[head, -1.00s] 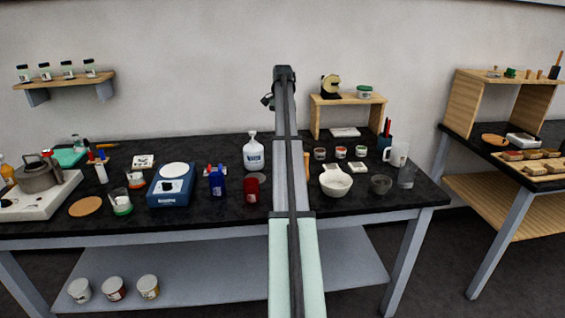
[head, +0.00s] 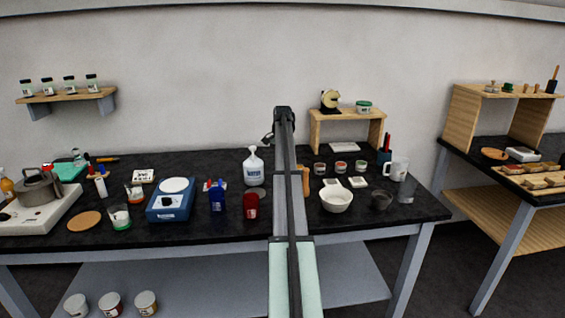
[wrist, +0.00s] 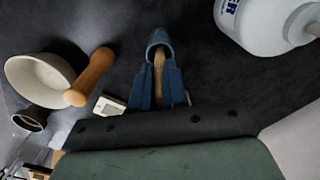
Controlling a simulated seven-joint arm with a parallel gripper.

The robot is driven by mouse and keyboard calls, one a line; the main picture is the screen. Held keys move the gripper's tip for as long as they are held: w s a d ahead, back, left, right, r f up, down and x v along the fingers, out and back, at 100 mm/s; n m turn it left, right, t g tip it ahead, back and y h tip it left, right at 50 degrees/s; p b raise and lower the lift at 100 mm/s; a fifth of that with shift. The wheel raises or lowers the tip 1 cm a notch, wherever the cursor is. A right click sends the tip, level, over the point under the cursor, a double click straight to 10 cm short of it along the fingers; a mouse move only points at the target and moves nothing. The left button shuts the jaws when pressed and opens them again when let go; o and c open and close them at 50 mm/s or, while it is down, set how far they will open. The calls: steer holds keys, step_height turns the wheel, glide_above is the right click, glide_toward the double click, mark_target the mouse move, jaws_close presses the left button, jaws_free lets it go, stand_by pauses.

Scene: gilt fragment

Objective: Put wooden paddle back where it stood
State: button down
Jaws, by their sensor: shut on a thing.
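In the wrist view, my gripper (wrist: 158,88) has blue fingers closed on a slim tan wooden piece, which I take as the wooden paddle (wrist: 158,72). Only a short length shows between the fingers; a rounded blue shape covers its far end. The dark worktop lies beyond, and I cannot tell the height above it. In the head view my arm hides the gripper and the paddle.
A wooden-handled tool (wrist: 92,78) beside a white bowl (wrist: 25,75) is left of my gripper in the wrist view. A white bottle (wrist: 262,22) is at the upper right. In the head view, a red jar (head: 251,206) stands left of my arm.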

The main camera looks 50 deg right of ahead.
steer(key=shift+f, duration=0.15)
steer(key=c, duration=1.1)
jaws_free()
steer(key=shift+c, duration=0.2)
step_height(320, 180, up, 12)
steer(key=shift+r, duration=0.15)
steer(key=shift+w, duration=0.1)
